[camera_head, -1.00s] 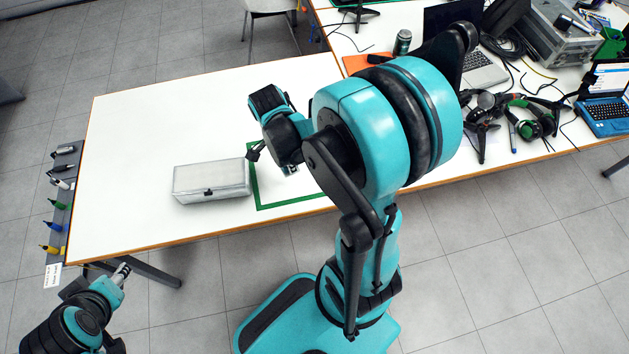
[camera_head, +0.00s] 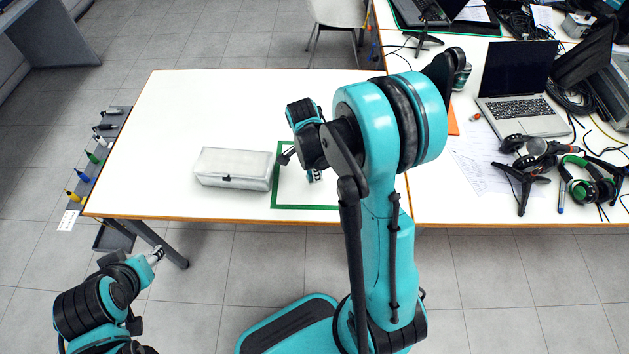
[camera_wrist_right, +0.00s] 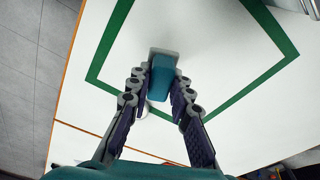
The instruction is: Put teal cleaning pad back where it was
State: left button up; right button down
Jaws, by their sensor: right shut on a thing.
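In the right wrist view, the teal cleaning pad (camera_wrist_right: 161,80) with a pale grey end is between the fingers of my right gripper (camera_wrist_right: 160,92), which is shut on it. The pad is over the white area inside the green square outline (camera_wrist_right: 219,104); I cannot tell if it touches the table. In the head view, my right gripper (camera_head: 315,176) is low over the green outline (camera_head: 274,190), and the pad is mostly hidden. My left gripper (camera_head: 155,255) is off the table at lower left, empty; its opening is unclear.
A closed pale case (camera_head: 234,169) stands just left of the green outline. A rack of markers (camera_head: 100,155) runs along the table's left edge. A laptop (camera_head: 520,105), headphones (camera_head: 588,188) and cables crowd the right table. The white table (camera_head: 210,105) is clear behind the case.

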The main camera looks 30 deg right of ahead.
aim_at(310, 171)
jog(key=shift+f+b, duration=1)
jog(key=shift+f, duration=1.05)
jog(key=c, duration=1.4)
grip_release()
jog(key=shift+f, duration=0.1)
jog(key=r+p, duration=0.1)
jog(key=r, duration=0.2)
jog(key=r+p, duration=0.2)
jog(key=r, duration=0.2)
jog(key=a+r+p, duration=0.1)
jog(key=r, duration=0.3)
jog(key=shift+w+a, duration=0.1)
jog(key=shift+a+r+p, duration=0.15)
jog(key=shift+r+p, duration=0.25)
jog(key=shift+r, duration=0.3)
jog(key=s+a+r+n+t+y, duration=0.1)
jog(key=s+a+r+n+t, duration=0.6)
jog(key=n, duration=1.2)
jog(key=shift+s+a+r+n, duration=0.4)
jog(key=shift+s+a+r, duration=0.65)
jog(key=shift+s+r, duration=0.95)
